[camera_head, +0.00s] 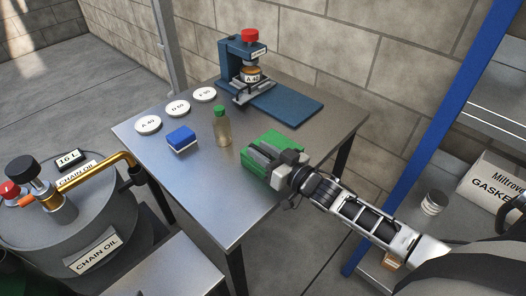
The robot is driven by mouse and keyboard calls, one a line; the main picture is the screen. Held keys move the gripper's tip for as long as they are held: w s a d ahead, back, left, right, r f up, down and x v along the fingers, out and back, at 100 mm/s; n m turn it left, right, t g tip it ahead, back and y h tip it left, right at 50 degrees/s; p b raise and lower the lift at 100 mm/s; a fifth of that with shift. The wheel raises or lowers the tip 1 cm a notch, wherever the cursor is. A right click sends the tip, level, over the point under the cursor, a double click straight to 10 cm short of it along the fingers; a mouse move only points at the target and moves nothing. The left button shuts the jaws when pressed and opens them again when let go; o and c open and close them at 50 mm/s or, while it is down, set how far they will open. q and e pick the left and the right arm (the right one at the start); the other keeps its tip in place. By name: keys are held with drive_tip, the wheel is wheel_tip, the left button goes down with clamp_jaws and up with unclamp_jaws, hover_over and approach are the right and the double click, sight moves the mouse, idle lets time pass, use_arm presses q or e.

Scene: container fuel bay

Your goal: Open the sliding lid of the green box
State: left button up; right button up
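The green box (254,170) stands on the metal table near its right front edge. My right gripper (264,156) comes in from the right and is over the top of the box, at or very close to its lid. The gripper and its dark fingers cover much of the box top. I cannot tell whether the fingers touch the lid, how far apart they are, or whether the lid has slid. My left gripper is not in view.
On the table (205,185) stand a green-capped bottle (222,128), a blue-and-white block (182,140), several white labelled discs (148,124) and a blue press (243,60). A chain oil drum (70,225) is at left. The front tabletop is clear.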

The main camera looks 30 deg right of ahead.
sight(290, 140)
clamp_jaws()
drive_tip(key=w+d, duration=0.1)
drive_tip(key=d, duration=0.2)
drive_tip(key=w+d+b, duration=0.1)
drive_tip(key=d, duration=0.2)
drive_tip(key=w+d+b, duration=0.1)
drive_tip(key=d, duration=0.3)
drive_tip(key=shift+w+f, duration=0.1)
drive_tip(key=shift+w, duration=0.15)
drive_tip(key=shift+d, duration=0.25)
unclamp_jaws()
